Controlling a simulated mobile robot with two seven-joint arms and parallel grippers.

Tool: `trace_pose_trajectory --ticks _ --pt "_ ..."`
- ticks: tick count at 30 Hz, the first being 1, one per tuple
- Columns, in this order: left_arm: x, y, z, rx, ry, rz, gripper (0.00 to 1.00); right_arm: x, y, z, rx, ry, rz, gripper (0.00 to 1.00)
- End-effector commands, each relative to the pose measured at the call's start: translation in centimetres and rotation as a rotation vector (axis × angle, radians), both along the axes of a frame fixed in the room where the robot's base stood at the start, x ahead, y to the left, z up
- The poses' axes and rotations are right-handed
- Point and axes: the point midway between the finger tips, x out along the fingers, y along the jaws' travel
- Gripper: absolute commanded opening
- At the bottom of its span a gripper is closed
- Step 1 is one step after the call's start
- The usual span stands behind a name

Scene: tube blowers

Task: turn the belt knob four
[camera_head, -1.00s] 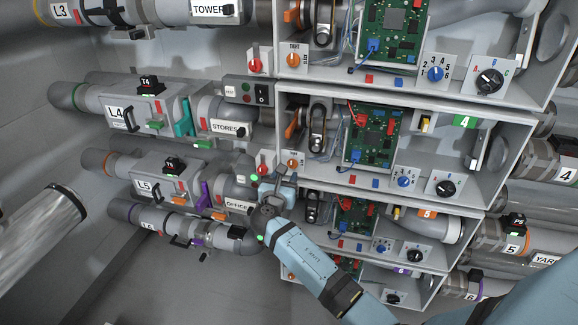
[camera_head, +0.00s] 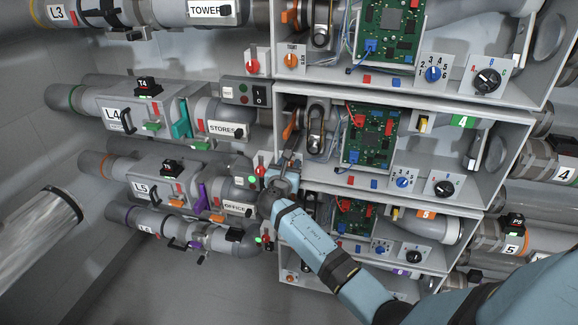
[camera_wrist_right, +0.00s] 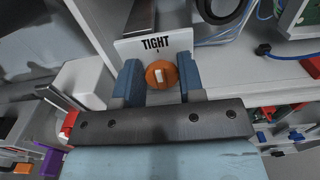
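The belt knob of bay four is a round orange knob (camera_wrist_right: 161,74) with a pale pointer mark, under a white plate reading TIGHT (camera_wrist_right: 156,44). My right gripper (camera_wrist_right: 161,82) is open, with one blue fingertip on each side of the knob and little room between. I cannot tell whether either finger touches it. In the head view my right gripper (camera_head: 286,164) is at the left end of the bay marked 4 (camera_head: 464,121) and hides this knob. My left gripper is not in view.
The green circuit board (camera_head: 369,136) and the bay's blue dial (camera_head: 402,182) are to the right.

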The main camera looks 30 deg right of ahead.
Motion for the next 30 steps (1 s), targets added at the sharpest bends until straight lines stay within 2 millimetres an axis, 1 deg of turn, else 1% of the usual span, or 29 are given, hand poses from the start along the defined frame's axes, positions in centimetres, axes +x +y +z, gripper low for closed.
trace_pose_trajectory --ticks 8,14,30 --pt "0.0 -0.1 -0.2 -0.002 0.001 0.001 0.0 -0.1 0.0 -0.1 0.028 -0.031 0.0 0.12" --pt "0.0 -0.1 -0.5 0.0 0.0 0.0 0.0 -0.2 0.0 -0.2 0.1 -0.116 0.0 0.12" --pt "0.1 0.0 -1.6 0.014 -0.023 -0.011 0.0 -0.5 -0.3 -0.6 0.424 -0.495 -0.001 0.12"
